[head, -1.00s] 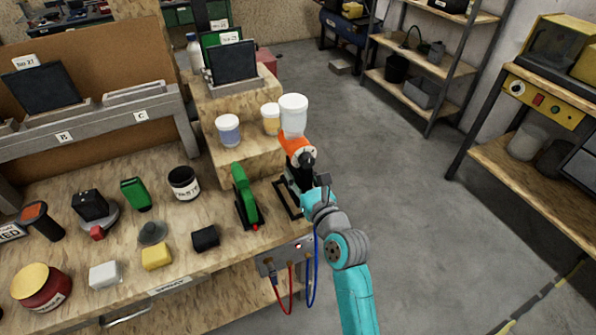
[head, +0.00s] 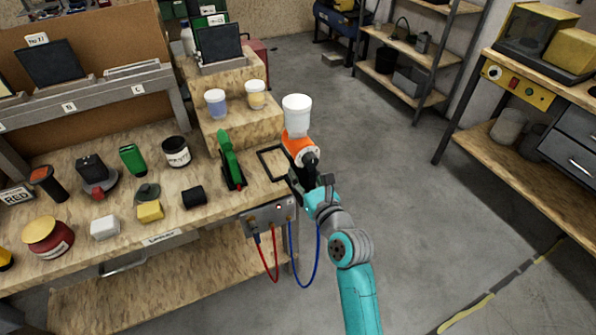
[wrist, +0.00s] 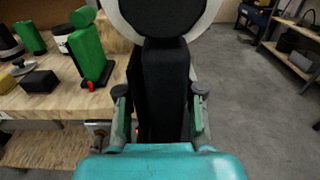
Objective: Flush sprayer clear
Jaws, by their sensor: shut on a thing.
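The sprayer has an orange body (head: 298,147) with a white cup (head: 297,112) on top. It is held upright just right of the bench's stepped block. My gripper (head: 314,190) is shut on its black handle, which fills the middle of the wrist view (wrist: 165,90) between the two fingers. The white cup's underside shows at the top of the wrist view (wrist: 125,12). The nozzle cannot be made out. My teal arm reaches up from below.
A black frame (head: 268,153) lies on the bench corner beside the sprayer. A green tool (head: 230,160) stands left of it. Two lidded jars (head: 215,103) sit on the stepped block. A hose panel (head: 268,217) hangs at the bench front. Floor to the right is open.

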